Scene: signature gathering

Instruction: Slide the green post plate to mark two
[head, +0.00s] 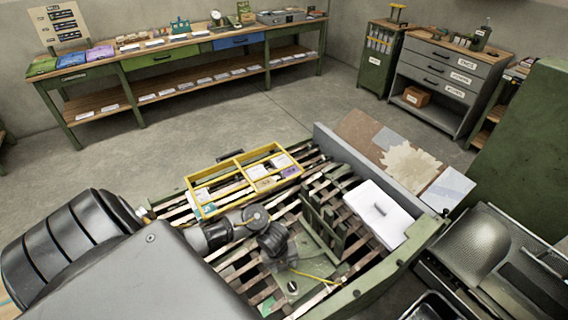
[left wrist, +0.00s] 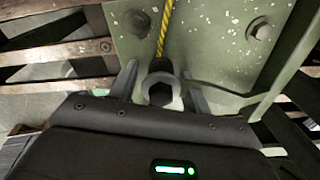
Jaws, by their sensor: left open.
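The green post plate (head: 322,276) lies on the slatted wooden deck, with a green upright frame (head: 318,222) rising at its far side. In the left wrist view the plate (left wrist: 205,55) is speckled green metal with bolts. My left gripper (head: 285,264) is low over the plate. In the left wrist view its open fingers (left wrist: 160,86) stand on either side of a dark round piece with a hexagonal recess (left wrist: 160,93). A yellow-black striped strip (left wrist: 165,28) runs away from that piece. I cannot tell whether the fingers touch it. No mark numbers are readable. My right gripper is not in view.
A yellow divided tray (head: 243,158) sits at the deck's far side. A white lidded box (head: 380,212) stands right of the upright frame. A grey wall (head: 360,165) borders the far right. A workbench (head: 190,50) and drawer cabinet (head: 440,75) stand beyond clear floor.

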